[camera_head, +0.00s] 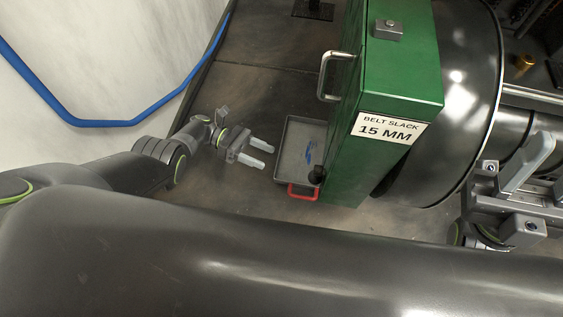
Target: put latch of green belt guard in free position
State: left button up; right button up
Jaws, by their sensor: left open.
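The green belt guard (400,75) is a tall green box right of centre, with a "BELT SLACK 15 MM" label (389,129). A small grey metal block (388,29) sits on its top face. A chrome handle (325,76) sticks out from its left side, and a black knob (317,175) shows low on that side. I cannot tell which part is the latch or its position. My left gripper (267,155) is open and empty, left of the guard and apart from it. My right gripper (527,162) shows partly at the right edge; its finger gap is unclear.
A grey tray (290,135) lies against the guard's left side, close to my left fingertips. A red handle (303,192) is at its near edge. A large black drum (470,90) stands right of the guard. A blue pipe (110,123) runs along the left wall. The floor behind my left gripper is clear.

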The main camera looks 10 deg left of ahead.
pick_arm(q)
jog(key=shift+b+v, duration=0.3)
jog(key=shift+v, duration=1.45)
